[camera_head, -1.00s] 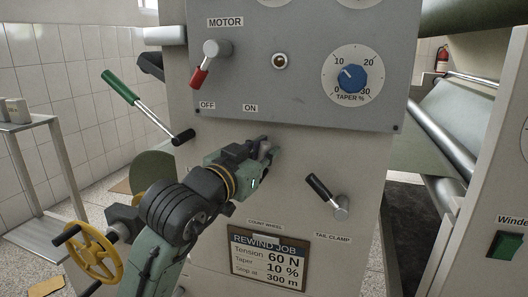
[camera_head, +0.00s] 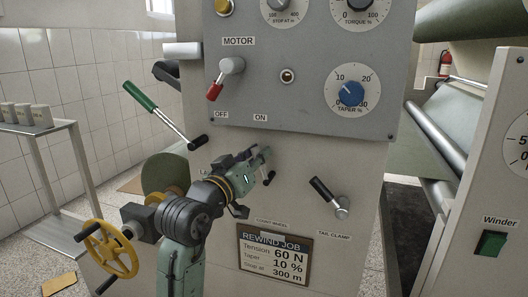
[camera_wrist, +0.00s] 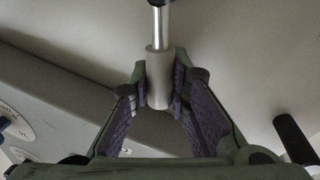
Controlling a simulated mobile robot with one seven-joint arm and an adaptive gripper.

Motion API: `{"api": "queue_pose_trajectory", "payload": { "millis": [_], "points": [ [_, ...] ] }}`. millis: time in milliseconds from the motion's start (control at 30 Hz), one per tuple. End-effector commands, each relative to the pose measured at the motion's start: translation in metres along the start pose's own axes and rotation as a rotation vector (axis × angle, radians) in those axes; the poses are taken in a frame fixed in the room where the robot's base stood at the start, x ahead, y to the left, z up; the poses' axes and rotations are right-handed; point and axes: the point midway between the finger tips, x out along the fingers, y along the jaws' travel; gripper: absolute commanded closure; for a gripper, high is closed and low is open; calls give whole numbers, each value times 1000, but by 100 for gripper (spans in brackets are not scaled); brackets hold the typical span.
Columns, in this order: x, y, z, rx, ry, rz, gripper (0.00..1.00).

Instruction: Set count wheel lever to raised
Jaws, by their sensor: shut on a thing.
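The count wheel lever has a grey handle (camera_wrist: 158,75) on a bright metal rod (camera_wrist: 160,25), with a dark end at the top edge of the wrist view. My gripper (camera_head: 263,164) is at the machine front, above the COUNT WHEEL label (camera_head: 272,221). In the wrist view my gripper's fingertips (camera_wrist: 162,88) are closed on both sides of the grey handle. In the head view the gripper hides most of the lever; a small dark end (camera_head: 270,178) shows just below the fingers. The lever's exact angle is hard to tell there.
The black-handled tail clamp lever (camera_head: 328,197) is close to the right and also shows in the wrist view (camera_wrist: 295,140). The grey control panel (camera_head: 300,105) is above. A green-handled lever (camera_head: 160,112) is up left. The job card (camera_head: 274,254) is below.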

Motion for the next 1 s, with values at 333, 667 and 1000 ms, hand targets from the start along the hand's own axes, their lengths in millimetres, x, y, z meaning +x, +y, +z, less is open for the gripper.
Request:
{"api": "queue_pose_trajectory", "payload": {
  "millis": [333, 667, 1000],
  "points": [
    [-4, -18, 3, -300, 54, -10, 100],
    [-6, -30, 8, -470, 90, -18, 100],
    [-7, -33, 10, -525, 102, -20, 100]
  ]
}}
